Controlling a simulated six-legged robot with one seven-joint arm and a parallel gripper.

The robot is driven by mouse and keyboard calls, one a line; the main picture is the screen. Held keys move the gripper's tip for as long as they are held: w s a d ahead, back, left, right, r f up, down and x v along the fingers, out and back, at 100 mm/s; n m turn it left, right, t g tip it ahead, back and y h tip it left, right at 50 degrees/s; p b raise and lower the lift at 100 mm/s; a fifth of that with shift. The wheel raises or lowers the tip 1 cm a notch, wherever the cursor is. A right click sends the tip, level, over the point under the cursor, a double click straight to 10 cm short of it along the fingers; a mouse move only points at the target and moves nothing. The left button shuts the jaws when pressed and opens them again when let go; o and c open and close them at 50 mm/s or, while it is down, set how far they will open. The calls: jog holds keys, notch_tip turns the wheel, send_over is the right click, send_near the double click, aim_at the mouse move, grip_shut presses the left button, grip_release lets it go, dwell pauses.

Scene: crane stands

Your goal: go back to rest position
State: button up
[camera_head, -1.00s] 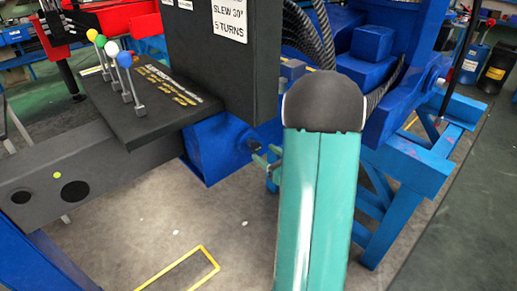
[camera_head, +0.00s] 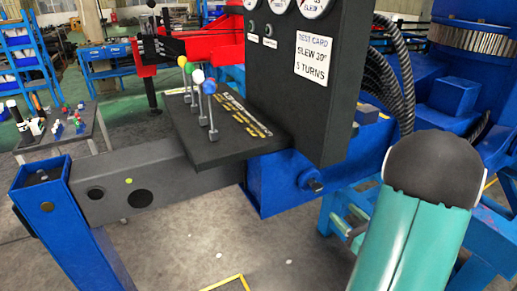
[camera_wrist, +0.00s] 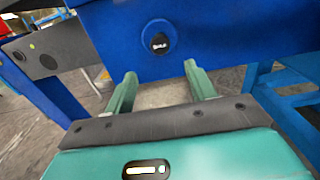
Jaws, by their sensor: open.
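My arm rises at the lower right of the head view, and my gripper (camera_head: 350,227) shows beside it as green fingers in front of the blue crane frame. In the wrist view my gripper (camera_wrist: 160,85) has its two fingers well apart with nothing between them. In the head view the same blue housing (camera_head: 270,190) sits under the lever panel. I cannot tell how far the fingertips are from it.
A dark panel (camera_head: 225,135) carries levers with coloured balls. A gauge box (camera_head: 310,120) with a test card (camera_head: 313,58) stands beside it. A grey beam (camera_head: 130,185) runs left to a blue post (camera_head: 45,195). Grey floor (camera_head: 215,250) is open below.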

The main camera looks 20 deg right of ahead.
jog(key=a+r+n+g+y, duration=0.2)
jog(key=a+n+g+y, duration=0.1)
jog(key=a+n, duration=0.4)
jog(key=w+a+r+n+g+y, duration=0.15)
jog(key=a+n+g+y, duration=0.25)
jog(key=a, duration=0.6)
jog(key=a+r+n+g+y, duration=0.2)
jog(key=a+n+g+y, duration=0.1)
jog(key=a+n, duration=0.4)
jog(key=s+a+r+n+g+h, duration=0.1)
jog(key=s+a+n+g+h, duration=0.4)
jog(key=s+a+n, duration=0.3)
jog(key=r+n+t+h, duration=0.1)
jog(key=r+n+h, duration=0.1)
jog(key=n, duration=0.1)
jog(key=r+n+h, duration=0.1)
jog(key=r+n, duration=0.1)
jog(key=n, duration=0.1)
jog(key=r+n+t+h, duration=0.1)
jog(key=r+n+h, duration=0.1)
jog(key=n, duration=0.1)
jog(key=shift+s+d+n+t+h, duration=0.15)
jog(key=shift+d+n+t+h, duration=0.1)
jog(key=shift+n+t+h, duration=0.05)
jog(key=shift+f, duration=0.1)
jog(key=c, duration=0.4)
